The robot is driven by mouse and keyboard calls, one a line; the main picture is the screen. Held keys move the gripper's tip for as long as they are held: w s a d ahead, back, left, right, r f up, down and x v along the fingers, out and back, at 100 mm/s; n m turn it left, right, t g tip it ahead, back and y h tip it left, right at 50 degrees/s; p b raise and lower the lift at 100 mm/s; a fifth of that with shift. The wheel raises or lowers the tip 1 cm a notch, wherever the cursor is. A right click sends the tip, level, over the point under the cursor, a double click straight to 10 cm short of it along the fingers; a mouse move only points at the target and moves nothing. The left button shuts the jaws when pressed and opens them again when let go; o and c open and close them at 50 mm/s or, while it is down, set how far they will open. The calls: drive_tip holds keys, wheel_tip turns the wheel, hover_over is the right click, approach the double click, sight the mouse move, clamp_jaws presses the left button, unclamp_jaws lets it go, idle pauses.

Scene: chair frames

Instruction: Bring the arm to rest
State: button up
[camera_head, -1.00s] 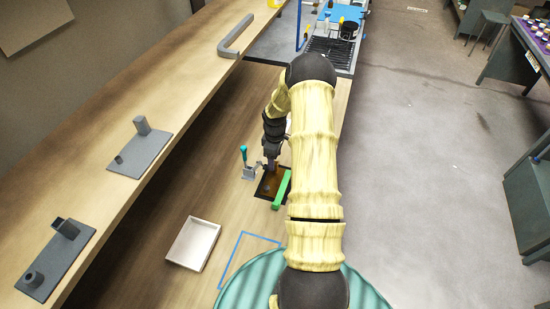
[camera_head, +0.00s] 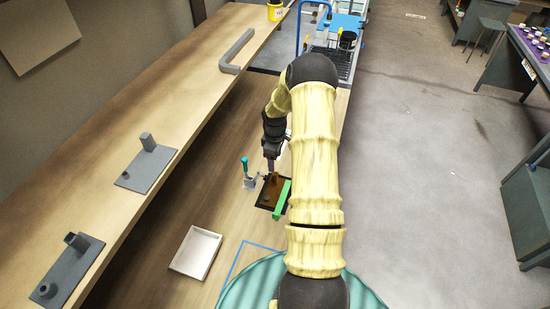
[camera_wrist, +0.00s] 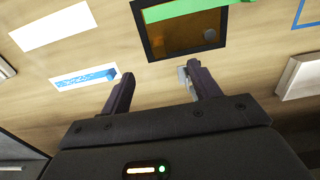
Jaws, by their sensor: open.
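My gripper (camera_wrist: 160,82) is open in the wrist view, its two dark fingers apart with nothing between them. It also shows small in the head view (camera_head: 270,163), at the end of my cream and black arm, low over the workbench. A dark-framed brown panel (camera_head: 264,200) with a green bar (camera_head: 282,201) lies just in front of it. The wrist view shows the same panel (camera_wrist: 152,50) and green bar (camera_wrist: 190,8) beyond the fingertips. A grey clamp with a teal handle (camera_head: 245,165) stands left of the gripper; the right finger partly hides grey metal in the wrist view.
A white tray (camera_head: 196,251) lies on the bench near a blue outline (camera_head: 243,250). The raised shelf (camera_head: 110,130) at left carries grey fixtures (camera_head: 147,165). In the wrist view, a blue piece (camera_wrist: 85,77) lies on a white rectangle. Open floor (camera_head: 430,180) is at right.

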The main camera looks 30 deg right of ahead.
idle(0.5)
drive_tip(key=shift+a+r, duration=0.3)
drive_tip(key=shift+r, duration=0.05)
drive_tip(key=s+a+r+m+b, duration=0.1)
drive_tip(key=s+a+r, duration=0.1)
drive_tip(key=a+r, duration=0.55)
drive_tip(key=s+a+r+m+t+b, duration=0.1)
drive_tip(key=s+a+r+m, duration=0.2)
drive_tip(key=s+a+r, duration=0.2)
drive_tip(key=s+a+r+m+t+b, duration=0.1)
drive_tip(key=s+a+r+m, duration=0.2)
drive_tip(key=s+a, duration=0.8)
wheel_tip(320, 180, up, 2)
drive_tip(key=shift+s+a+r+m+t+b, duration=0.2)
drive_tip(key=shift+s+m+t+b, duration=0.1)
drive_tip(key=shift+s, duration=0.2)
